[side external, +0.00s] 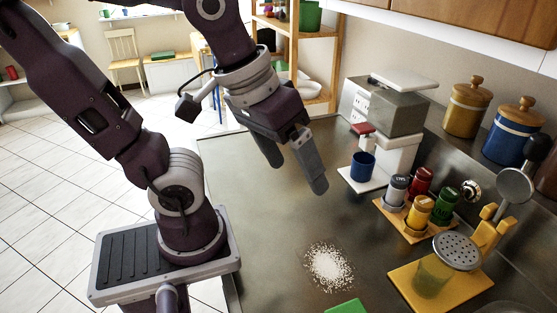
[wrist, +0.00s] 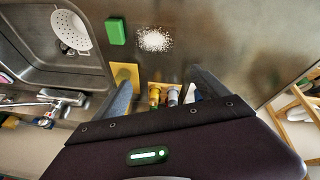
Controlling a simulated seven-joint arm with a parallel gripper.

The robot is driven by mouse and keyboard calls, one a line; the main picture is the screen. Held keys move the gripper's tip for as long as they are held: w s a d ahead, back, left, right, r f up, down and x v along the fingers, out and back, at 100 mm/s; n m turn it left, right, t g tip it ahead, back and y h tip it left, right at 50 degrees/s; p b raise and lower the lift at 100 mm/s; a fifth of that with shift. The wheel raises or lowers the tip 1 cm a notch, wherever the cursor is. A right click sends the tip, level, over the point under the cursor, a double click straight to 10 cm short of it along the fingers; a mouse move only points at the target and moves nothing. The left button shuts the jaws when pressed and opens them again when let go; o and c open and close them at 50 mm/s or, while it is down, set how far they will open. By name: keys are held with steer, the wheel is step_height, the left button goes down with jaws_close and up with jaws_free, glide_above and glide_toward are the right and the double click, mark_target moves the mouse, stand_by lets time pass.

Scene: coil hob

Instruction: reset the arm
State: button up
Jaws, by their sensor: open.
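My gripper (side external: 294,172) hangs above the steel counter (side external: 262,210) in the side external view, with its fingers apart and nothing between them. It also shows in the wrist view (wrist: 160,88), with one finger at each side and the spice jars seen below between them. A pile of white grains (side external: 328,266) lies on the counter to the lower right of the gripper in the side view. It also shows in the wrist view (wrist: 154,40).
A blue cup (side external: 362,166) stands under a grey-and-white dispenser (side external: 395,110). A green block (side external: 346,307) is at the front. A sink (wrist: 50,60) holds a white strainer (wrist: 70,30).

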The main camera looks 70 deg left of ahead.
steer(key=s+a+m, duration=0.1)
steer(key=s+a+m+t, duration=0.1)
steer(key=m, duration=0.1)
steer(key=shift+y, duration=0.3)
steer(key=shift+o, duration=0.6)
steer(key=shift+r, duration=0.1)
stand_by(0.4)
steer(key=shift+m, duration=0.3)
